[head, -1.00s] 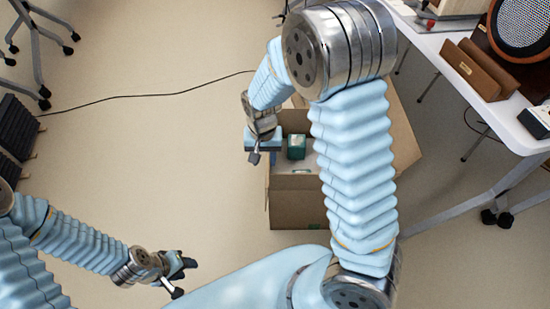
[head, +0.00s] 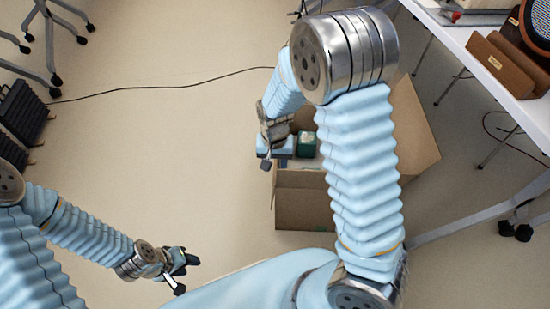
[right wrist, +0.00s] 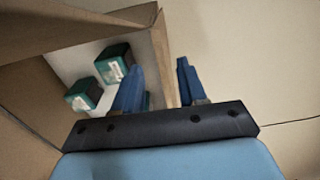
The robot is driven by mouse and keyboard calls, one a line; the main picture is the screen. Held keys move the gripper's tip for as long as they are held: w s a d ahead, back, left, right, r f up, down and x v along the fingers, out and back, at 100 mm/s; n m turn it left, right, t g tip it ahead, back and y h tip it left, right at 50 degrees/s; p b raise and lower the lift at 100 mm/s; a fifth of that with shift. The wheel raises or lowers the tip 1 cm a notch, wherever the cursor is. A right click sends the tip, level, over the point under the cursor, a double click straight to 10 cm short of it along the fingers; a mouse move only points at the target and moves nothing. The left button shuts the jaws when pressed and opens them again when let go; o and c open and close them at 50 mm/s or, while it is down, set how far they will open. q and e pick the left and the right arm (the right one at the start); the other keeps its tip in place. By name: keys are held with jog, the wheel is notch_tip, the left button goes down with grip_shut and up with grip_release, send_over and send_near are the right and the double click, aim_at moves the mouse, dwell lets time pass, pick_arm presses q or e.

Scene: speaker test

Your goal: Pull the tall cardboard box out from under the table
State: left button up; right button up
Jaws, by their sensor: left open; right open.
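The tall cardboard box (head: 304,211) stands open-topped on the floor left of the table (head: 455,40); my right arm hides its middle. Small green boxes (head: 306,142) lie inside it; the right wrist view shows them too (right wrist: 114,63). My right gripper (head: 272,155) is open at the box's left side. In the right wrist view its fingers (right wrist: 158,66) are apart, with the box's wall (right wrist: 161,50) running between them; I cannot tell whether they touch it. My left gripper (head: 184,263) is open and empty over the floor at lower left.
A brown wooden holder (head: 508,62) and a speaker (head: 537,25) stand on the table. A table foot (head: 515,230) is at the right. A black cable (head: 160,88) crosses the floor. Wheeled chair legs (head: 50,45) and a black ribbed object (head: 24,110) are at the left.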

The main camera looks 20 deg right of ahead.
notch_tip(320, 180, down, 11)
jog(key=shift+r+b, duration=0.2)
jog(key=shift+b, duration=0.85)
grip_shut()
jog(key=shift+a, duration=0.1)
dwell(0.6)
